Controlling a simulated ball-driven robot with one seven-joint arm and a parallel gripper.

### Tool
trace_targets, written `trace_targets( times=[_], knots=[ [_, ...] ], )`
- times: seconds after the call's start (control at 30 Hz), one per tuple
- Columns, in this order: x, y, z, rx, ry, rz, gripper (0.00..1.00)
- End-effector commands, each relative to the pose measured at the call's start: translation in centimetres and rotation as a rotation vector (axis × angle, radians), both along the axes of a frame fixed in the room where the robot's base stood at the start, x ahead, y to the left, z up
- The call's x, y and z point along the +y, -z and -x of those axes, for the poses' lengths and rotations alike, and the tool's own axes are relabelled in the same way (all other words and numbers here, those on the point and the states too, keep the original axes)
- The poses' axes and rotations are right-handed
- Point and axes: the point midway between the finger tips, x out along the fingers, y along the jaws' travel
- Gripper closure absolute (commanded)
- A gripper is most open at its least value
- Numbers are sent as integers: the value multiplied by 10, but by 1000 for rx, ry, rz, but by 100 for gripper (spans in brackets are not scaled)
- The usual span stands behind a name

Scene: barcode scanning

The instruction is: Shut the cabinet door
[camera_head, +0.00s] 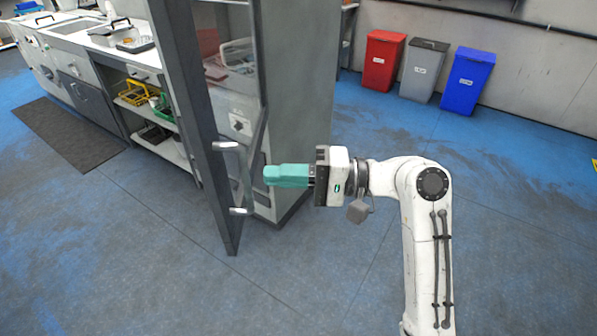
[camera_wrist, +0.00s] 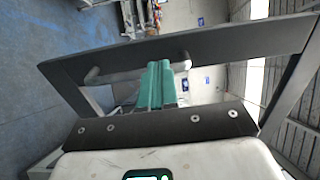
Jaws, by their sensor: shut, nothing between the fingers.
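The cabinet (camera_head: 300,85) is a tall grey unit left of centre in the head view. Its door (camera_head: 215,170), a dark frame with a clear pane, stands open toward the camera. The door has a pale bar handle (camera_head: 238,178). My gripper (camera_head: 268,175) has green fingers, shut and empty, pointing left close to the handle. In the wrist view the green fingers (camera_wrist: 163,85) point at the door frame (camera_wrist: 190,45), with part of the handle (camera_wrist: 95,75) to their left. Whether the fingers touch the door or handle, I cannot tell.
A counter (camera_head: 95,45) with a sink and trays runs at the back left, with open shelves holding a yellow basket (camera_head: 138,92). Red (camera_head: 382,60), grey (camera_head: 423,70) and blue (camera_head: 466,80) bins stand by the back wall. A dark mat (camera_head: 70,135) lies left. The blue floor in front is clear.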

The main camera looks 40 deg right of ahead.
Motion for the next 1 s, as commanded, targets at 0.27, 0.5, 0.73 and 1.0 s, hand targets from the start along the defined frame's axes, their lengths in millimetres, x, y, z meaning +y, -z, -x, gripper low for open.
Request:
trace_targets(
  times=[0.27, 0.5, 0.73, 1.0],
  knots=[
    [40, -2, -35, 0, -3, 1, 100],
    [59, 0, -51, 0, -2, 1, 100],
    [62, 0, -55, -1, 1, 2, 100],
    [63, 0, -56, -1, 1, 2, 100]
  ],
)
